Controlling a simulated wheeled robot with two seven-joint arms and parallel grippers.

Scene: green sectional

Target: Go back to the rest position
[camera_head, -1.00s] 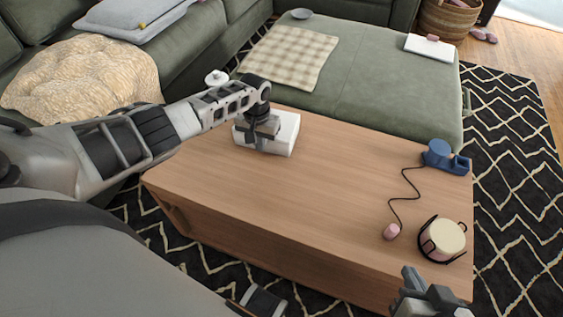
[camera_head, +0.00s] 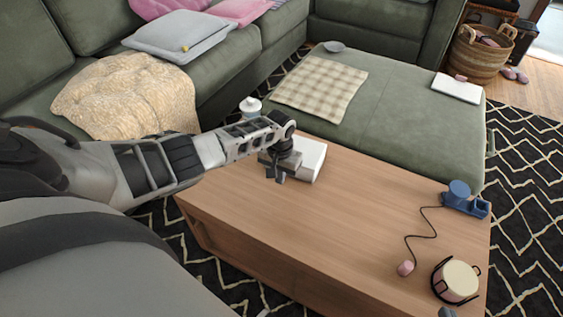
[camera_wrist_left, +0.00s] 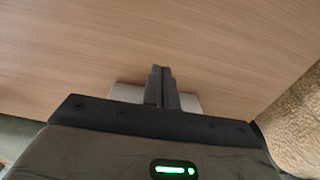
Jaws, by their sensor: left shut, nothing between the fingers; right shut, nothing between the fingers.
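My left gripper (camera_head: 277,177) hangs over the left end of the wooden coffee table (camera_head: 340,205), just in front of a white box-like object (camera_head: 309,160). In the left wrist view its two dark fingers (camera_wrist_left: 162,72) are pressed together with nothing between them. Pale edges of an object show on both sides of the fingers there. I cannot tell whether the gripper touches the white object. Only a small grey tip of my right gripper (camera_head: 447,312) shows at the bottom edge, near the table's front right corner. It is shut and empty.
On the table's right end are a blue device (camera_head: 465,199), a pink piece (camera_head: 405,268) on a dark cord, and a cream round container (camera_head: 457,280) in a black holder. A white jar (camera_head: 250,106) shows behind my left arm. The table's middle is clear.

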